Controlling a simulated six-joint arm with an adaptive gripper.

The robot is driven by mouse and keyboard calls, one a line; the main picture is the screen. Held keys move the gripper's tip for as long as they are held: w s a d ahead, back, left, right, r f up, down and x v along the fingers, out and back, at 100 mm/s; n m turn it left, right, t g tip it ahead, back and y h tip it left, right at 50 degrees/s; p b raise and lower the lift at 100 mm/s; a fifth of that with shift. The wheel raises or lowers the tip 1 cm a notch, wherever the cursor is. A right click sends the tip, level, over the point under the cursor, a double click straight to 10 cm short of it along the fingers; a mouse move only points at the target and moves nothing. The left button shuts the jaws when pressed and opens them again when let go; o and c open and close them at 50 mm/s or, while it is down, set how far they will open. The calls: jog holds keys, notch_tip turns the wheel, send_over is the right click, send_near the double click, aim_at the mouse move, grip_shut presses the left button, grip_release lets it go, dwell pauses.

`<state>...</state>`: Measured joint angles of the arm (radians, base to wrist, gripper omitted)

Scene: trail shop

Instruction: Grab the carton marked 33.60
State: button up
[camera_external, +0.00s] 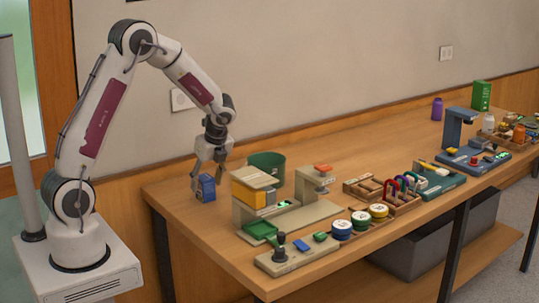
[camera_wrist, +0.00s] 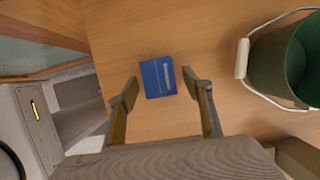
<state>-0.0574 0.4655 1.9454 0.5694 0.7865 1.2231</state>
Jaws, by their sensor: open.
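A small blue carton (camera_external: 206,188) stands on the bench near its left end. It also shows in the wrist view (camera_wrist: 158,77), with pale print that is too small to read. My gripper (camera_external: 209,174) points down at this carton from above. In the wrist view my gripper (camera_wrist: 160,84) is open, with one finger to each side of the carton and a visible gap on both sides. A tall green carton (camera_external: 481,95) stands at the far back of the bench; its mark is not legible. I cannot tell which carton reads 33.60.
A green bucket (camera_external: 266,165) with a handle (camera_wrist: 242,58) stands close right of the blue carton. A beige and yellow machine (camera_external: 254,186) is in front of it. Round tins, a rack of coloured loops and a blue machine (camera_external: 457,130) stand further right. Bare wood surrounds the carton.

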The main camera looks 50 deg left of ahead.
jog(key=shift+x, duration=1.4)
jog(key=shift+c, duration=0.4)
jog(key=c, duration=1.2)
